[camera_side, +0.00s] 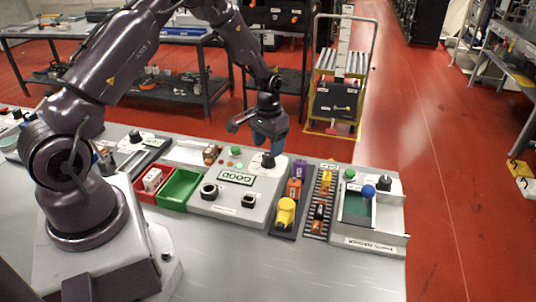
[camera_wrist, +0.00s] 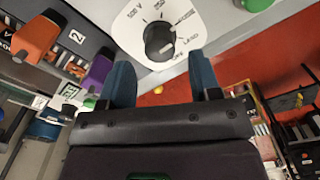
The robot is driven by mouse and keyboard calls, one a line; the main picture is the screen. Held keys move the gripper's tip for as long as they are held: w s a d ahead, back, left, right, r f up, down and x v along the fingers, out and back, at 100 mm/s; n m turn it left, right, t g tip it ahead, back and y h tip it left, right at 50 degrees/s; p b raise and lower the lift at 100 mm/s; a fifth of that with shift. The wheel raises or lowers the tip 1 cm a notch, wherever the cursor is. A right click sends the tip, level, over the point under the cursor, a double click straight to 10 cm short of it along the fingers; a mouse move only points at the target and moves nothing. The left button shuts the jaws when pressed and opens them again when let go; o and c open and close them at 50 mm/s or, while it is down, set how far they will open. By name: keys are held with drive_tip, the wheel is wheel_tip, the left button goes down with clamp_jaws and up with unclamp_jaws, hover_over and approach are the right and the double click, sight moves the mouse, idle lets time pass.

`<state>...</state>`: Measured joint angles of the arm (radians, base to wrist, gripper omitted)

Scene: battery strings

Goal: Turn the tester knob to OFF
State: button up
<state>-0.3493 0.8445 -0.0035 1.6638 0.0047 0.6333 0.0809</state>
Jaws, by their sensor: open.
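The tester (camera_side: 215,208) is a light grey box on the bench, with a display reading GOOD. Its black knob (camera_side: 267,160) is at the back right of the top, just below my gripper (camera_side: 268,128). In the wrist view the knob (camera_wrist: 158,36) sits on a white dial (camera_wrist: 128,30) printed with several labels, one reading 500 V. A pale mark shows on the knob's lower right side, towards small lettering that I cannot read surely. My gripper (camera_wrist: 163,78) is open and empty, its two blue fingers apart and short of the knob in the picture.
Red and green bins (camera_side: 180,188) stand left of the tester. To its right are a tray with a yellow part (camera_side: 286,212), a slotted rack (camera_side: 318,205) and a grey machine with a blue ball (camera_side: 368,191). The front of the bench is clear.

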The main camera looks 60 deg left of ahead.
sight(268, 155)
drive_tip(key=shift+f, duration=0.25)
drive_tip(key=shift+f, duration=1.6)
drive_tip(key=shift+c, duration=0.4)
drive_tip(key=c, duration=0.7)
drive_tip(key=m, duration=0.4)
drive_tip(key=shift+m, duration=0.9)
